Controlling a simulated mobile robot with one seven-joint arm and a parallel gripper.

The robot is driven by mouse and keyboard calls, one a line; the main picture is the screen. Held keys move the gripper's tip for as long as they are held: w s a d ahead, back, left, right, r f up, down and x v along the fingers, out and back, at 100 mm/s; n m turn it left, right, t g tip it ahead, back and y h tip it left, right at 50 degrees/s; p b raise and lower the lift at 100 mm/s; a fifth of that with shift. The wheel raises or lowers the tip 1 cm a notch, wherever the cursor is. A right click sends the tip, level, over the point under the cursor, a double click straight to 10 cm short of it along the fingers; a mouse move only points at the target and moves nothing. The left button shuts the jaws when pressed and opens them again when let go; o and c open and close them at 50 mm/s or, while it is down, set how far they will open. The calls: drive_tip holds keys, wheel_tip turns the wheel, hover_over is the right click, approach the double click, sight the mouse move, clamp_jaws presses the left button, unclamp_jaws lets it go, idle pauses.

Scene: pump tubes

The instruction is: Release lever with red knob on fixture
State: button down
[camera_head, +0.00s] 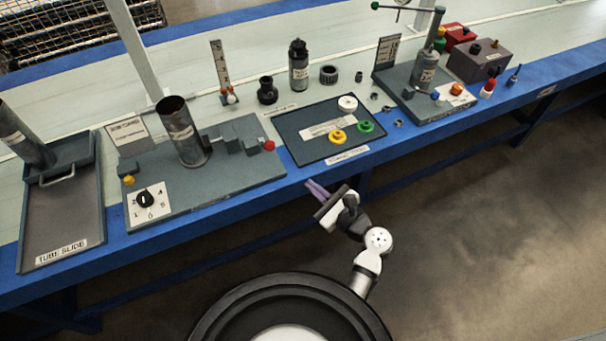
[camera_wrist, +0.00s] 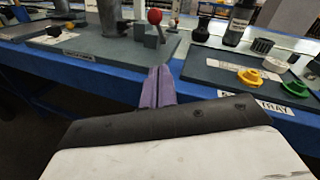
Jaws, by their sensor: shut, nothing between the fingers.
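The red knob (camera_head: 269,146) is at the right end of the lever on the grey fixture (camera_head: 240,178), near the fixture's right edge. In the wrist view the red knob (camera_wrist: 155,16) stands on a short stem, above and beyond the fingertips. A dark upright tube (camera_head: 182,132) stands in the fixture. My gripper (camera_head: 311,184) is in front of the bench's blue edge, to the lower right of the knob and apart from it. Its purple fingers (camera_wrist: 158,80) are closed together with nothing between them. The lever's far side is hidden.
A dark tray (camera_head: 295,145) with yellow, green and white rings lies right of the fixture. The tube slide (camera_head: 70,215) is at the left. A second fixture (camera_head: 425,98) stands at the back right. Open floor lies in front of the bench's blue edge (camera_head: 240,200).

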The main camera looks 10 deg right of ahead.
sight(266, 143)
drive_tip(key=p+x, duration=0.1)
drive_tip(key=x, duration=0.2)
drive_tip(key=r+x, duration=0.1)
drive_tip(key=x, duration=0.3)
drive_tip(key=r+p+x, duration=0.1)
drive_tip(key=x, duration=0.2)
drive_tip(key=shift+w+a+p, duration=0.1)
drive_tip(key=shift+a+p, duration=0.25)
drive_tip(key=shift+a, duration=0.1)
drive_tip(key=shift+w+a+r, duration=0.35)
drive_tip(key=shift+a, duration=0.05)
drive_tip(key=shift+w+r, duration=0.1)
